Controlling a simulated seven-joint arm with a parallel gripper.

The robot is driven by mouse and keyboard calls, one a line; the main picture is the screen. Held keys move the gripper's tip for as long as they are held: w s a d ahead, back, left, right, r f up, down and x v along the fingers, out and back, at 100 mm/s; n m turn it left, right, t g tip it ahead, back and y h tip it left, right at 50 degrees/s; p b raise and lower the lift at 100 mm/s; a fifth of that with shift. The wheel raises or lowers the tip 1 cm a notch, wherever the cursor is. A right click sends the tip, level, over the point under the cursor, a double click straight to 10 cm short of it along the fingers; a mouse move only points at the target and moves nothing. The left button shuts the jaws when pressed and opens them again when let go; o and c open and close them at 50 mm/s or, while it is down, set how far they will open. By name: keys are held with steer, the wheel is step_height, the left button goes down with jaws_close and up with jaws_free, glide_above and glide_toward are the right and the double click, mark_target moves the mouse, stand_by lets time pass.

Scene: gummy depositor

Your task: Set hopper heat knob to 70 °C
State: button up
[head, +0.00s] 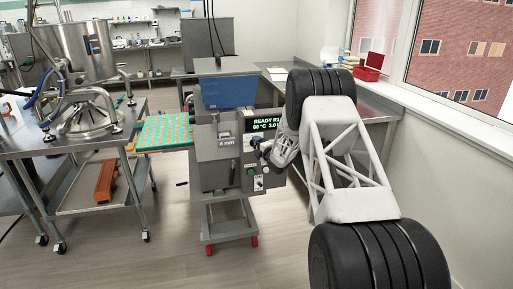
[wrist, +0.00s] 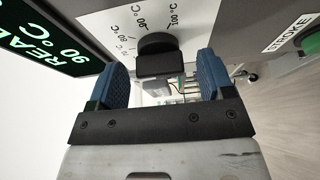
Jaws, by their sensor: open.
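The hopper heat knob (wrist: 157,44) is black and sits on a white dial plate (wrist: 108,18) in the wrist view. The dial has °C marks, with 90 and 100 legible near the knob; its pointer line is not clear. The display (wrist: 45,30) beside it reads 90 °C, and the head view shows the same reading on the display (head: 264,124). My gripper (wrist: 163,76) is open, its blue fingers on either side of the knob's near end. I cannot tell if they touch it. In the head view my gripper hides the knob.
The depositor (head: 215,150) stands on a cart with a blue hopper (head: 228,92). A green button (wrist: 312,42) and a STROKE label lie right of the knob in the wrist view. A gummy tray (head: 165,131) and a steel table (head: 65,140) are at left.

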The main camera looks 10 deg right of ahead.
steer(key=shift+s, duration=0.1)
steer(key=v, duration=0.7)
steer(key=shift+s, duration=0.3)
steer(key=shift+d, duration=0.15)
